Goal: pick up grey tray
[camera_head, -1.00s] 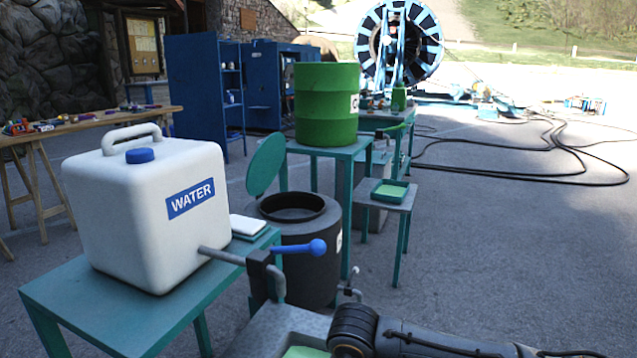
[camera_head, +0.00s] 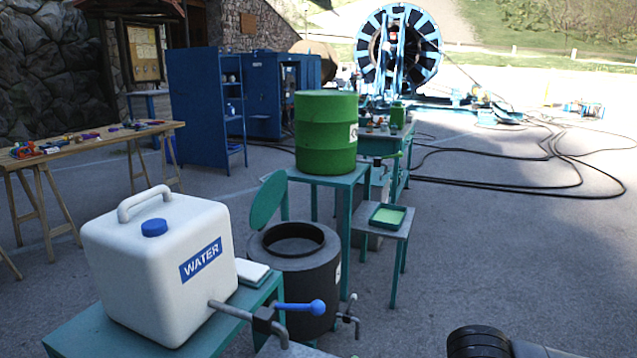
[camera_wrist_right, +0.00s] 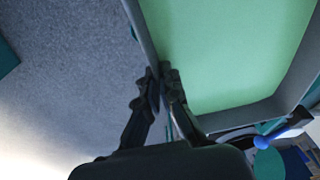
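The grey tray (camera_wrist_right: 241,117), with a grey rim and pale green inside, fills much of the right wrist view. My right gripper (camera_wrist_right: 160,74) has its two dark fingers close together on either side of the tray's rim near one corner, and looks shut on it. The rim section between the fingertips is partly hidden. The head view does not show the tray or the right gripper, only a dark part of my arm at the bottom right. My left gripper is in neither view.
A white water canister (camera_head: 160,265) with a blue-handled tap (camera_head: 317,307) stands on a teal table (camera_head: 75,335) at the left. Beside it is a dark round container (camera_head: 297,270) with its green lid open. A green drum (camera_head: 326,130) stands behind.

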